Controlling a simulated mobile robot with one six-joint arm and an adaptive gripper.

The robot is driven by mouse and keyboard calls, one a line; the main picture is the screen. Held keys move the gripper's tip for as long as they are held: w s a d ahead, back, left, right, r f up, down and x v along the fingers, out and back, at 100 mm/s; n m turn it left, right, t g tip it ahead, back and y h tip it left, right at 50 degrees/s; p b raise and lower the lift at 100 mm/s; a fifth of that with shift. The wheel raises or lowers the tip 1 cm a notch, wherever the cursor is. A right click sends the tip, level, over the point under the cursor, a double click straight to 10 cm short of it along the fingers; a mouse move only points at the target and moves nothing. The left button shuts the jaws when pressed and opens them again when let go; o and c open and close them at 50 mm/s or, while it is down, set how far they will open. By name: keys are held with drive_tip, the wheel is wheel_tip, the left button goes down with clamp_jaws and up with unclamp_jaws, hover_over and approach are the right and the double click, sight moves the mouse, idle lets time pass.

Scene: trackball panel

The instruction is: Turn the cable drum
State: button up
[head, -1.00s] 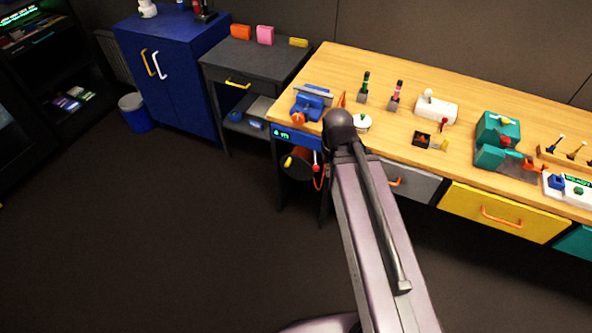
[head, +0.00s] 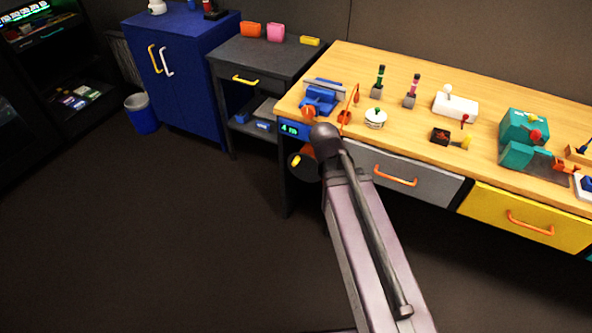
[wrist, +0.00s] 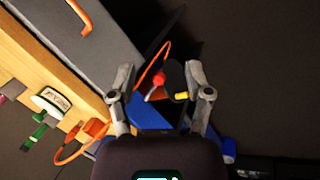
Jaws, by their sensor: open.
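The cable drum (head: 304,167) is a dark round reel with a yellow knob (head: 295,160). It is under the left end of the workbench, below a blue panel with a lit display (head: 289,129). My arm covers its right part in the head view. In the wrist view the drum (wrist: 176,76) shows dark beyond my fingers, with the yellow knob (wrist: 181,96) and a red knob (wrist: 158,79) beside it. An orange cable (wrist: 148,70) curves nearby. My gripper (wrist: 160,92) is open, and the knobs appear between its fingers. No contact is visible. My arm hides the gripper in the head view.
The wooden workbench (head: 360,62) holds a blue vise (head: 320,97), a white round device with a green knob (head: 376,118) and several other devices. Grey (head: 400,165) and yellow (head: 530,215) drawers are below. Open floor lies to the left, before a blue cabinet (head: 190,80).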

drive_tip(key=w+a+f+n+t+h+b, duration=0.1)
drive_tip(key=w+f+n+t+h+b, duration=0.15)
drive_tip(key=w+f+n+b, duration=0.45)
drive_tip(key=n+t+h+b, duration=0.3)
drive_tip(key=n+t+b, duration=1.1)
drive_tip(key=b, duration=1.8)
approach(296, 161)
drive_tip(key=shift+s+a+r+n+g, duration=0.25)
drive_tip(key=shift+s+a+n+g, duration=0.3)
drive_tip(key=shift+a+n+g, duration=0.15)
drive_tip(key=shift+s+a+r+n+g, duration=0.25)
drive_tip(key=shift+s+a+n+g, duration=0.25)
drive_tip(key=shift+a+n+g, duration=0.2)
drive_tip(key=shift+d, duration=0.1)
drive_tip(key=x, duration=1.4)
drive_tip(key=shift+s, duration=0.1)
clamp_jaws()
